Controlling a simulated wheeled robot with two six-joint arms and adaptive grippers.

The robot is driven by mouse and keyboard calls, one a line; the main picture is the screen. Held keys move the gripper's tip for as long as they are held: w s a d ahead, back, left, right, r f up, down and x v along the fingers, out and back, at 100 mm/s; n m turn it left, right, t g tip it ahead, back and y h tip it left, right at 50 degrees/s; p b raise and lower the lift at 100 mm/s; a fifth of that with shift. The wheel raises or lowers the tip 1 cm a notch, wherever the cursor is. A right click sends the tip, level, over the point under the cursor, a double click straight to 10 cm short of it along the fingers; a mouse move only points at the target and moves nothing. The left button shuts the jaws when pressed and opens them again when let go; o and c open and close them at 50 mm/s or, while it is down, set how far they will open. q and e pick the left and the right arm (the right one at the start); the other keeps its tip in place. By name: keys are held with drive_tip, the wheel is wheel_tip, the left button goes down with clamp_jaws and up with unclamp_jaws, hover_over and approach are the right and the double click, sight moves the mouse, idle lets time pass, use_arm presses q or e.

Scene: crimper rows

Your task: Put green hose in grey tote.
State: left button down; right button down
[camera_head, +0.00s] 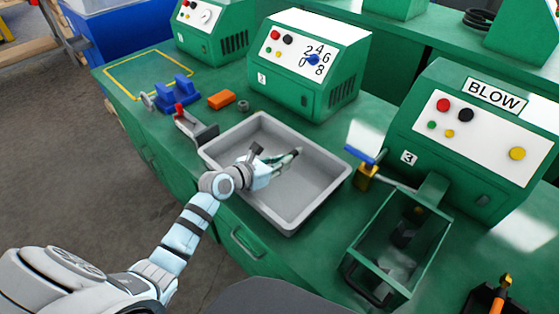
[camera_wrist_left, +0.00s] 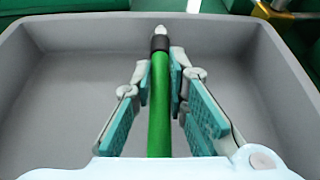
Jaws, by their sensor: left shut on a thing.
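The green hose (camera_wrist_left: 159,105) runs straight up the middle of the left wrist view, with a dark collar and a pale tip at its far end. My left gripper (camera_wrist_left: 166,85) is shut on the hose, its teal pads on either side of it. The grey tote (camera_head: 215,157) stands on the green bench in the head view. My left gripper (camera_head: 283,160) and the hose are over the tote's inside. I cannot tell whether the hose touches the tote's floor. The tote's walls (camera_wrist_left: 270,75) surround the gripper in the wrist view. My right gripper does not show.
A green machine marked BLOW (camera_head: 475,130) stands right of the tote, with an open green box (camera_head: 425,235) before it. Behind are another green machine (camera_head: 310,65), an orange block (camera_head: 222,100) and a blue vise (camera_head: 174,94). A blue-handled valve (camera_head: 366,165) is close to the tote's right rim.

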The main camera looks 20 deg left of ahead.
use_arm(q)
drive_tip(key=c, duration=1.6)
unclamp_jaws()
drive_tip(key=shift+r, duration=0.1)
drive_tip(key=shift+s+a+r+p, duration=0.2)
drive_tip(key=shift+s+r+p, duration=0.3)
drive_tip(key=shift+r+p, duration=0.25)
drive_tip(key=p+v, duration=0.3)
drive_tip(key=v, duration=0.7)
drive_tip(key=shift+s, duration=0.4)
